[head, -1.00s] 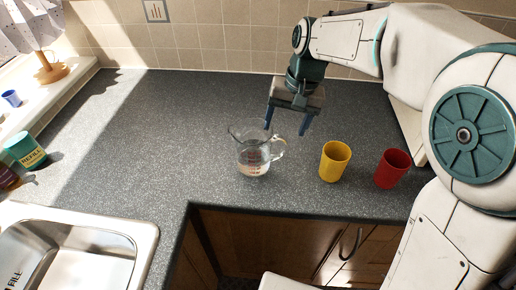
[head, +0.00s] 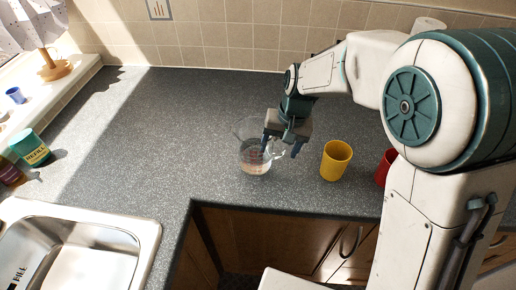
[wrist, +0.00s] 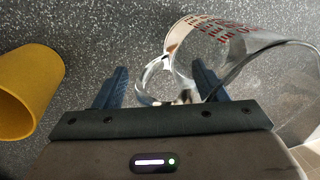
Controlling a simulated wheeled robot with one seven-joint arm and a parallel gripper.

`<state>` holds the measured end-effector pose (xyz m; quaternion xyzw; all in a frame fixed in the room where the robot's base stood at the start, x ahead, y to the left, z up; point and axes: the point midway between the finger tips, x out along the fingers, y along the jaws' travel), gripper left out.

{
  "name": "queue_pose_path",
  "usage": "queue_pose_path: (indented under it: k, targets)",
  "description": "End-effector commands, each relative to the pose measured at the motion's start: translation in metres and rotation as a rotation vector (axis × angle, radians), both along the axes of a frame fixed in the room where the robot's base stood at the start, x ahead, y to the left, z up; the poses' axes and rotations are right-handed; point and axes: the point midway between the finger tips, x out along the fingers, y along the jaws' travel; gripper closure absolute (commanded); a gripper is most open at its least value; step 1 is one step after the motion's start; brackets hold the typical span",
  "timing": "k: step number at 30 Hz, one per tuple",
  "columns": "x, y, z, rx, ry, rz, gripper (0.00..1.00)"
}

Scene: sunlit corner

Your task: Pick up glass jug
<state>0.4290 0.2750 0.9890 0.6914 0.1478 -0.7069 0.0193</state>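The clear glass jug (head: 253,162) with red markings stands upright on the grey worktop in the head view, partly hidden behind my gripper. It also shows at the upper right of the wrist view (wrist: 238,62), with its handle (wrist: 147,82) towards my gripper. My gripper (head: 281,149) is low over the handle side of the jug. In the wrist view my gripper (wrist: 160,78) is open, its two blue fingers apart with the handle between them. I cannot tell whether a finger touches the glass.
A yellow cup (head: 336,160) stands close to the right of the jug. A red cup (head: 384,169) is farther right, partly hidden by my arm. The sink (head: 80,250) is at lower left. The worktop (head: 170,120) left of the jug is clear.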

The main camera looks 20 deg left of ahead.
Motion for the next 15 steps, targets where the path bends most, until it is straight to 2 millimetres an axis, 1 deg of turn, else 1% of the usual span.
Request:
queue_pose_path:
  k: [1,2,3,5,6,7,15]
  targets:
    - [0.0001,0.0001,0.0002,0.000,0.000,0.000,0.48]
    - [0.0001,0.0001,0.0002,0.000,0.000,0.000,0.56]
    - [0.0001,0.0001,0.0002,0.000,0.000,0.000,0.67]
    - [0.0001,0.0001,0.0002,0.000,0.000,0.000,0.84]
    - [0.0001,0.0002,0.0003,0.000,0.000,0.000,0.95]
    - [0.0001,0.0002,0.0003,0.000,0.000,0.000,1.00]
    - [0.0003,0.0008,0.0017,0.003,-0.003,0.000,1.00]
